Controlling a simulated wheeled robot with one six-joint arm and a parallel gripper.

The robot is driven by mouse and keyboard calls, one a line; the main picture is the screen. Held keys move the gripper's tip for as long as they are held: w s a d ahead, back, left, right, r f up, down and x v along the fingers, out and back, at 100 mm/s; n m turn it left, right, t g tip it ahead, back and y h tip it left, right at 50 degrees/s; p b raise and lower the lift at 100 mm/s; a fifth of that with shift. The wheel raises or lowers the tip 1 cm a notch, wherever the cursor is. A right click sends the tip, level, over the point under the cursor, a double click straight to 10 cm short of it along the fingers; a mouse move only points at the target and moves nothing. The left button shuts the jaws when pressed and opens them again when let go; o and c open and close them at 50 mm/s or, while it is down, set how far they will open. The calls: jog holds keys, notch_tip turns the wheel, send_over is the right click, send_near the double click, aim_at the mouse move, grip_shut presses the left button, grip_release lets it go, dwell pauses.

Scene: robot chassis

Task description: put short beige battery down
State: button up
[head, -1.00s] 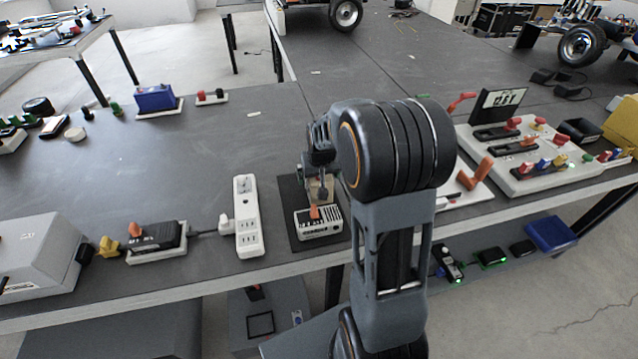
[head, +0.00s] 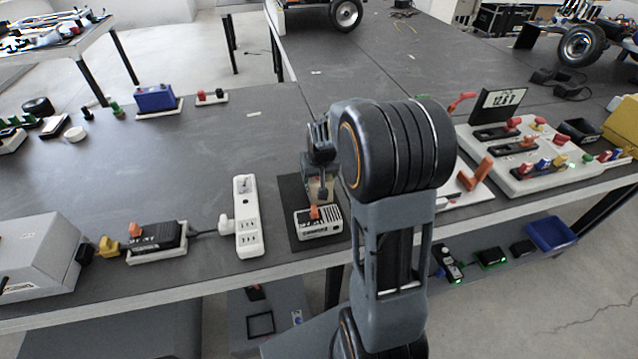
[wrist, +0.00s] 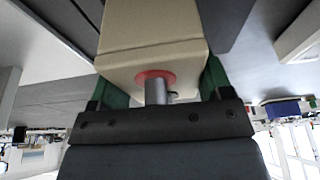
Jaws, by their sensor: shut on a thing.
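The short beige battery (wrist: 150,40) fills the upper middle of the wrist view, with a red ring and a metal terminal on the face toward the camera. My gripper (wrist: 155,85) is shut on it, with a green finger pad on each side. In the head view my gripper (head: 320,178) is over the dark mat, and the beige battery (head: 318,188) shows partly below it. The battery is just behind a white device with an orange knob (head: 318,222). I cannot tell whether the battery touches the mat.
A white power strip (head: 246,215) stands left of the dark mat (head: 290,190). A black charger with an orange knob (head: 155,238) is further left. A white panel with switches (head: 530,165) is on the right. The bench behind my gripper is largely clear.

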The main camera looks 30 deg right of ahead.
jog(key=shift+w+r, duration=0.1)
grip_shut()
